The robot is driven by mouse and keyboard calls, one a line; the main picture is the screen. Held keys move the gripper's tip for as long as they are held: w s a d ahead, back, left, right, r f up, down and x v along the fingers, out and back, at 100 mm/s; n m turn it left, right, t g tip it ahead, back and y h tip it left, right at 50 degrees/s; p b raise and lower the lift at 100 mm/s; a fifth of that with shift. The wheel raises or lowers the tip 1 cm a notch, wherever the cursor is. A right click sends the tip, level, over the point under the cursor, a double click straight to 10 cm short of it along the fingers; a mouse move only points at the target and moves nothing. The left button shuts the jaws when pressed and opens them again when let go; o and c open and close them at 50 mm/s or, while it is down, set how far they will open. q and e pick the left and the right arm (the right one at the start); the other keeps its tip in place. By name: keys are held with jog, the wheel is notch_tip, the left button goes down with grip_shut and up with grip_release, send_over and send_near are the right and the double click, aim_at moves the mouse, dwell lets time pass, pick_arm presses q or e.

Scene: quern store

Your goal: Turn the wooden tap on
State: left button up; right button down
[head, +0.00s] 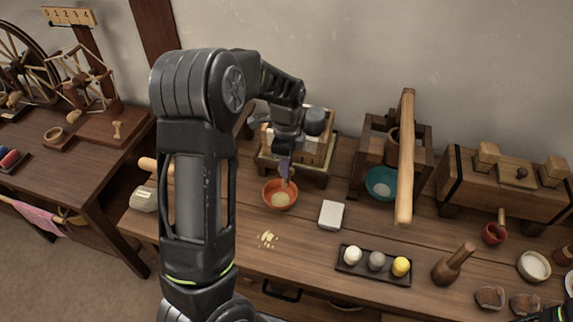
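My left arm rises through the middle of the head view and bends over to the back. My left gripper (285,172) points down at the front of a light wooden box on a dark stand (326,150), just above an orange bowl (279,195) of pale grain. Another wooden peg or spout (501,215) stands out from the long wooden chest at right, above a red cup (494,234).
A wooden press (405,160) with a teal bowl (381,183) stands right of the box. A white block (331,214), a dark tray (347,267) with three balls, and a wooden pestle (454,263) lie in front. Crumbs (268,239) lie near the bowl. A spinning wheel (25,62) stands at left.

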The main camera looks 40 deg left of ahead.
pick_arm(q)
grip_shut()
jog(key=shift+n, duration=0.5)
jog(key=n, duration=0.3)
jog(key=shift+b, duration=0.35)
jog(key=n, duration=0.9)
jog(key=shift+w+n, duration=0.1)
jog(key=shift+n, duration=2.4)
